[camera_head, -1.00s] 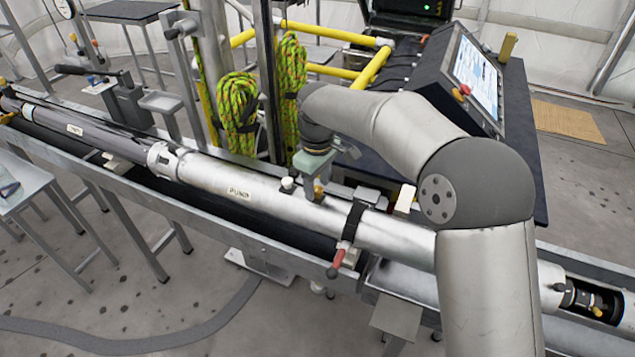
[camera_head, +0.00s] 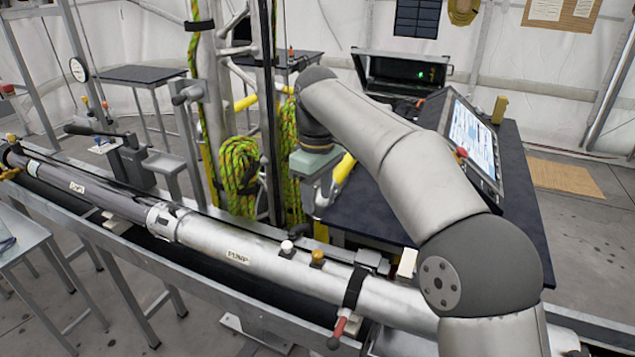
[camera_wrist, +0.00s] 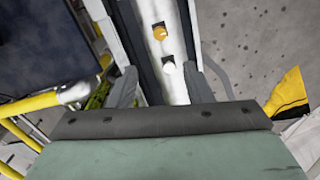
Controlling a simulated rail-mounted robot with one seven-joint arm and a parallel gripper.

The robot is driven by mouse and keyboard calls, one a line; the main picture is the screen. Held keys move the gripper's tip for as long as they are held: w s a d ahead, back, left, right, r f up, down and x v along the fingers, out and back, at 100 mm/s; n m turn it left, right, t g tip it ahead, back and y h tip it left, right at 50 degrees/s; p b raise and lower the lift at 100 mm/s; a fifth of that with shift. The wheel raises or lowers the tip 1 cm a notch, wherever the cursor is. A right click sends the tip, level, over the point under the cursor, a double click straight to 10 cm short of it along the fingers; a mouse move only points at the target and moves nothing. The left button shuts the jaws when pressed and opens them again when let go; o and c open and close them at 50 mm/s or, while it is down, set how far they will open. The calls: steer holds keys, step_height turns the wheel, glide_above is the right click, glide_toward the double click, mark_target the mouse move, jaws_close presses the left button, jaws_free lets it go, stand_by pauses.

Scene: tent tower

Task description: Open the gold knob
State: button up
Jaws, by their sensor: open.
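The gold knob (camera_head: 317,257) stands on top of the silver tube (camera_head: 225,245) labelled PUMP, to the right of a white knob (camera_head: 287,247). In the wrist view the gold knob (camera_wrist: 159,32) lies beyond the white knob (camera_wrist: 168,67), near the top of the picture. My gripper (camera_head: 322,205) is above the tube, clear of both knobs. In the wrist view my gripper (camera_wrist: 162,88) has its two fingers apart with nothing held between them. The tube runs through the gap in that view.
A strap with a red handle (camera_head: 339,328) crosses the tube to the right of the knobs. Green rope coils (camera_head: 238,165) hang on a post behind the tube. A dark table (camera_head: 375,205) with a tilted screen (camera_head: 472,138) stands behind and to the right.

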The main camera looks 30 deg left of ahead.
step_height(320, 180, up, 2)
steer(key=shift+r, duration=0.2)
stand_by(0.5)
steer(key=d+f+m, duration=0.3)
steer(key=d+m, duration=0.6)
steer(key=d, duration=2.1)
steer(key=s+d+f+m, duration=0.4)
steer(key=s+d+f, duration=0.2)
steer(key=s+d, duration=0.2)
steer(key=s+d+f+m+t, duration=0.1)
steer(key=s+d+f+m, duration=0.3)
steer(key=s+d+f, duration=0.2)
steer(key=s+d, duration=0.2)
steer(key=d, duration=0.2)
steer(key=shift+s+d+m, duration=0.2)
steer(key=shift+s+m, duration=0.05)
steer(key=shift+m, duration=0.15)
